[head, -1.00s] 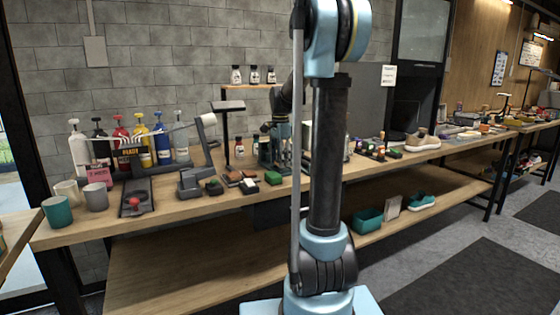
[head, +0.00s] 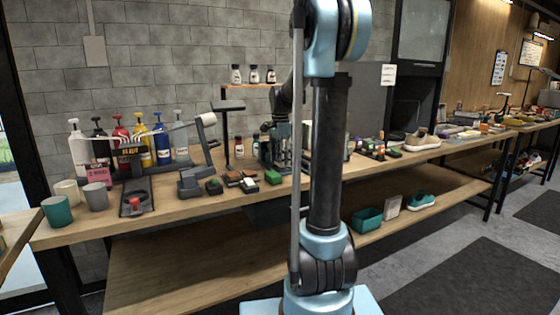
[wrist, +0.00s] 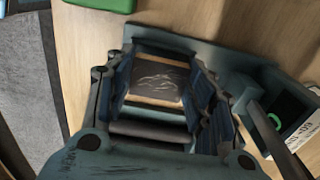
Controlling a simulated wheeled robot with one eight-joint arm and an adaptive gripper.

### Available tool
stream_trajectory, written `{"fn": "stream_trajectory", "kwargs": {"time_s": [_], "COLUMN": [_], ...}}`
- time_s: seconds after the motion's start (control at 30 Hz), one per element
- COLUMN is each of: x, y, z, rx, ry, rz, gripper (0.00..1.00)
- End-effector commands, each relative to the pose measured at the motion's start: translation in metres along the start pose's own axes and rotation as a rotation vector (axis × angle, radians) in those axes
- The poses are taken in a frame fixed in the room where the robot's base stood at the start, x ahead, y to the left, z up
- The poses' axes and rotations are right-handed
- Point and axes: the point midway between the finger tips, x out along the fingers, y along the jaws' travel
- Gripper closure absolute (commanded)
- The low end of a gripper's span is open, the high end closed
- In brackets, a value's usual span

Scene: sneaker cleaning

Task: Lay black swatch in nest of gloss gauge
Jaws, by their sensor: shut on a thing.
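In the wrist view my gripper (wrist: 158,88) is shut on the black swatch (wrist: 158,78), a dark panel with pale marks and tan edges. A blue-grey body, apparently the gloss gauge (wrist: 222,62), lies behind and right of the fingers, with a dark face and green ring at its right. The swatch is at or just above it; contact cannot be told, and the nest is hidden by the gripper. In the head view my gripper (head: 276,140) is small, low over the bench among dark parts, and the swatch cannot be made out there.
The wooden bench (head: 225,202) holds small dark blocks (head: 240,178) left of my gripper and a green-topped block (head: 273,177) just in front. A black stand (head: 227,130) rises close to its left. Several pump bottles (head: 162,140) and cups (head: 57,211) are further left.

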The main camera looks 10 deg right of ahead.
Motion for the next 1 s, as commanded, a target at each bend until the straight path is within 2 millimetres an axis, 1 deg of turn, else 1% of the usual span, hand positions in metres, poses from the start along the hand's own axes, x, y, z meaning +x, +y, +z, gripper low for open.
{"fn": "stream_trajectory", "kwargs": {"time_s": [0.43,1.0], "x": [0.001,0.012], "y": [0.0,0.0], "z": [0.0,0.0], "rx": [0.0,0.0], "ry": [0.0,0.0], "rz": [0.0,0.0], "gripper": [0.67,0.67]}}
